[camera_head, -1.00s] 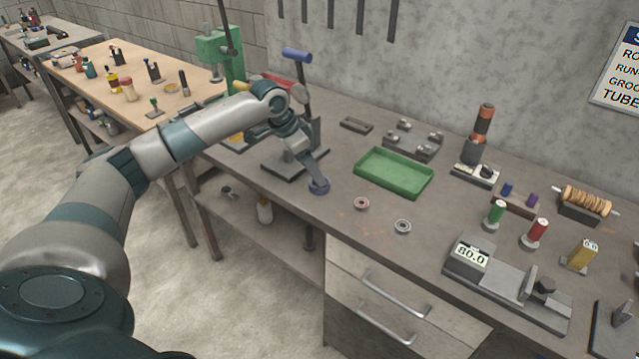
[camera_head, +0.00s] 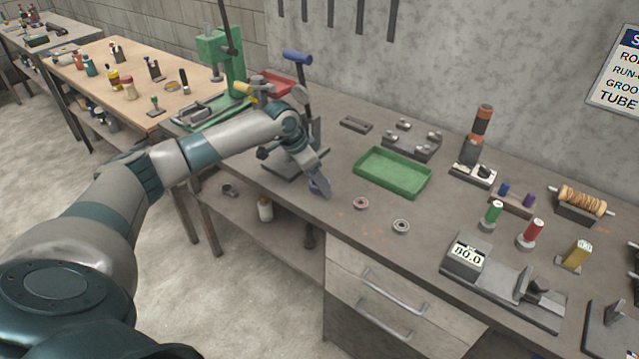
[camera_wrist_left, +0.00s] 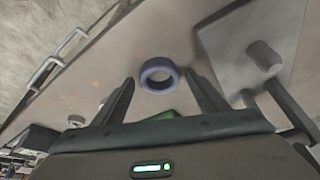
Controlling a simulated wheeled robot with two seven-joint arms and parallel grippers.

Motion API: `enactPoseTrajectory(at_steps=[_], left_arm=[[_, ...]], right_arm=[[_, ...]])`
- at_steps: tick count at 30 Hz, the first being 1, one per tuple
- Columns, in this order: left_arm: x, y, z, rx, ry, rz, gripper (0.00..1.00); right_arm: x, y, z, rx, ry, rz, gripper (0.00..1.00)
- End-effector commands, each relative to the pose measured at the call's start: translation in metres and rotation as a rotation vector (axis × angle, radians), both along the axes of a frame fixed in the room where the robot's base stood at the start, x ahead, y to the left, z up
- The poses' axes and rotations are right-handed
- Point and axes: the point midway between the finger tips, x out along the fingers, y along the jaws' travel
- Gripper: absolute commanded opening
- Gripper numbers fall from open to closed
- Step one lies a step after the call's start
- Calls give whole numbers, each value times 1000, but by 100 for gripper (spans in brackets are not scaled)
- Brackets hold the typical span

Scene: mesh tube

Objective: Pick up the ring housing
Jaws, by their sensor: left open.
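The ring housing, a blue-grey ring (camera_wrist_left: 147,72), lies on the bench in the left wrist view, between and just beyond the tips of my open fingers. My left gripper (camera_wrist_left: 160,78) has a dark finger on either side of it, and nothing is between them in grip. In the head view my left gripper (camera_head: 319,186) is low over the bench, left of the green tray, and mostly covers the ring housing there. Whether the fingers touch the bench cannot be told. My right gripper is not in view.
A press with a blue handle (camera_head: 297,57) stands close behind my gripper. The green tray (camera_head: 394,190) lies to its right. A pinkish ring (camera_head: 361,203) and a grey ring (camera_head: 401,226) lie near the front edge. A gauge (camera_head: 466,255) stands farther right.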

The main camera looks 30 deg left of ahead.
Motion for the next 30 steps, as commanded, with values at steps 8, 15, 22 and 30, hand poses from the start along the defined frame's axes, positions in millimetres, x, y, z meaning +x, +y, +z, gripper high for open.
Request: enactPoseTrajectory(at_steps=[8, 15, 22, 30], left_arm=[[0, 0, 0, 0, 0, 0, 67], [0, 0, 0, 0, 0, 0, 31], [0, 0, 1, 0, -1, 0, 13], [1, 0, 7, 0, -3, -1, 13]], right_arm=[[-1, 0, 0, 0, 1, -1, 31], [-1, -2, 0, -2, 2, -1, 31], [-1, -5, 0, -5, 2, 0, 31], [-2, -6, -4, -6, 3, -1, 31]])
